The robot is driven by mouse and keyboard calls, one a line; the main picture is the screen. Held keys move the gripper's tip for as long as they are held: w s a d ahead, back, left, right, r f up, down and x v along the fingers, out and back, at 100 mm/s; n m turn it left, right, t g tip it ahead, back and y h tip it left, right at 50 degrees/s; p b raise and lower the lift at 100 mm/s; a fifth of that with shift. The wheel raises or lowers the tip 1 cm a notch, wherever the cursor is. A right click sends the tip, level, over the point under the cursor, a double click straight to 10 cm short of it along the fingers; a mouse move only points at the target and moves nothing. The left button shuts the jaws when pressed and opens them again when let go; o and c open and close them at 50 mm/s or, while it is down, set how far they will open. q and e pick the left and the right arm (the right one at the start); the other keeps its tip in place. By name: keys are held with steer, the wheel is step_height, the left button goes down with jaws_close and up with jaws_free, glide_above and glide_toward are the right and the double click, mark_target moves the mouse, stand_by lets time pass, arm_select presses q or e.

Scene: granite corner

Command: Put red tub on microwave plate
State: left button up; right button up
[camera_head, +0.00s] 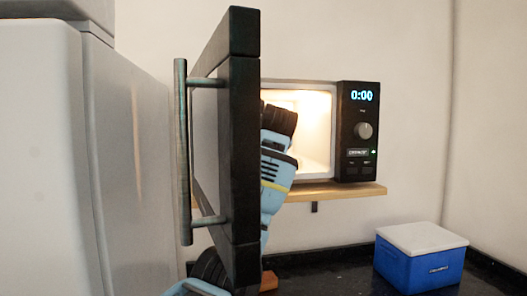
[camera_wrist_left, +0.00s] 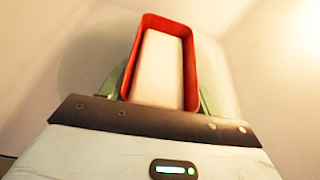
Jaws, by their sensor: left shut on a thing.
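The red tub (camera_wrist_left: 190,75), a rectangular tub with a pale inside, shows in the left wrist view between the green fingers of my left gripper (camera_wrist_left: 160,92). The gripper is shut on it. In the head view my left arm goes behind the open microwave door (camera_head: 244,150) and reaches into the lit microwave (camera_head: 316,130). The door hides the gripper and tub there. A faint round outline (camera_wrist_left: 88,68) around the tub in the wrist view looks like the microwave plate; I cannot tell whether the tub touches it. My right gripper is out of view.
The microwave stands on a wooden shelf (camera_head: 335,191). Its dark door, with a long handle (camera_head: 182,150), stands open towards me. A white fridge (camera_head: 45,160) fills the left. A blue box with a white lid (camera_head: 415,265) sits on the dark counter (camera_head: 335,272).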

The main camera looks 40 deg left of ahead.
arm_select(q)
steer(key=shift+f, duration=0.2)
steer(key=o, duration=1.2)
steer(key=shift+f, duration=0.1)
steer(key=shift+o, duration=0.2)
steer(key=shift+s+d+r, duration=0.15)
steer(key=shift+d+r, duration=0.1)
steer(key=v, duration=1.1)
steer(key=shift+s+d, duration=0.2)
steer(key=shift+s, duration=0.05)
